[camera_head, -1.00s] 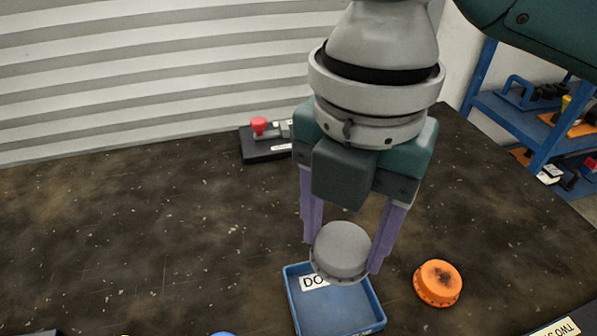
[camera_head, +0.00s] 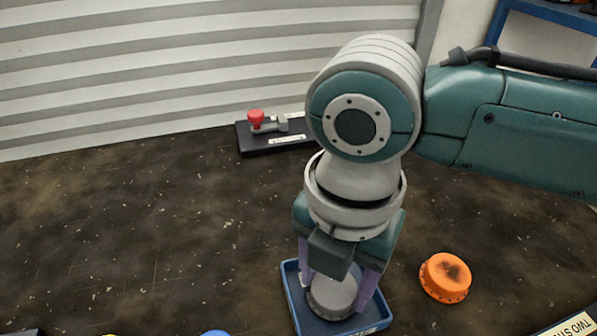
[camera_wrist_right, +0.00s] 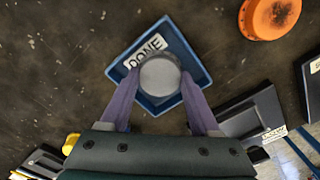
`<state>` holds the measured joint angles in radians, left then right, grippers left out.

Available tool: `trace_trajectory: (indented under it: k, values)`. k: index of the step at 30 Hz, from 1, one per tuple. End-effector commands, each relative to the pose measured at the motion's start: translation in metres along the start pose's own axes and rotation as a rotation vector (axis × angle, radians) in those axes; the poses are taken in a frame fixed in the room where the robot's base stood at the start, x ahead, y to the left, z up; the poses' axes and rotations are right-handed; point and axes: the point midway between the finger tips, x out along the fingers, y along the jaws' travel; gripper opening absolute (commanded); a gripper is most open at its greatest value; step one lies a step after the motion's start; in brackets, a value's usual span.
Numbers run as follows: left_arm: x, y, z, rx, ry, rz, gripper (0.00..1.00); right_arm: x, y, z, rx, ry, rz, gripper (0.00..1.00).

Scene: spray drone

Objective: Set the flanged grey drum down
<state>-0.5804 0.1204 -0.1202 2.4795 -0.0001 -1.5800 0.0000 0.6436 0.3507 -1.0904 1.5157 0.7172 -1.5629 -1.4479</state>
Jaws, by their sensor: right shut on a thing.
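The flanged grey drum (camera_head: 332,296) is between the purple fingers of my right gripper (camera_head: 337,284), which is shut on it. The drum is within the outline of the blue tray (camera_head: 291,290), low in it; I cannot tell whether it touches the tray floor. In the right wrist view the drum (camera_wrist_right: 160,76) sits upright between the fingertips (camera_wrist_right: 158,84), over the blue tray (camera_wrist_right: 190,48) beside its DONE label (camera_wrist_right: 146,50). My left gripper is not in view.
An orange flanged drum (camera_head: 445,278) with a dark scorched top stands right of the tray. A black base with a red knob (camera_head: 255,118) is at the back near the shutter. Blue shelving (camera_head: 550,14) is at the back right. The left of the dark table is clear.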

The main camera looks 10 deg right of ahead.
Motion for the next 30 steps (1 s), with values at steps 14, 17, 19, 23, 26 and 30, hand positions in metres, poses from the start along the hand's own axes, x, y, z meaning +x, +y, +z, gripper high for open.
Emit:
trace_trajectory:
  k: [14, 17, 19, 23, 26, 30]
  values:
    - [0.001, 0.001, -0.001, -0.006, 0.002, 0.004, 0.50, 0.002, 0.000, 0.000, 0.000, 0.000, 0.000, 0.93]
    - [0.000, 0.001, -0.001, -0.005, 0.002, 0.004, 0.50, 0.000, 0.000, 0.000, 0.000, 0.000, 0.000, 0.93]
    - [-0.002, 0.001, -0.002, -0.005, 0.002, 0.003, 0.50, -0.004, 0.000, 0.000, 0.000, 0.000, 0.001, 0.93]
    - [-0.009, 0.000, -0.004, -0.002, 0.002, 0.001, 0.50, -0.026, 0.001, 0.000, -0.001, 0.000, 0.003, 0.93]
    - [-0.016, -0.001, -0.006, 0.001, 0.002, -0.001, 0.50, -0.049, 0.001, 0.001, 0.000, -0.002, 0.005, 0.93]
    - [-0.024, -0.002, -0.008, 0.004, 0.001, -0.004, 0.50, -0.081, 0.001, 0.000, -0.001, 0.000, 0.004, 0.93]
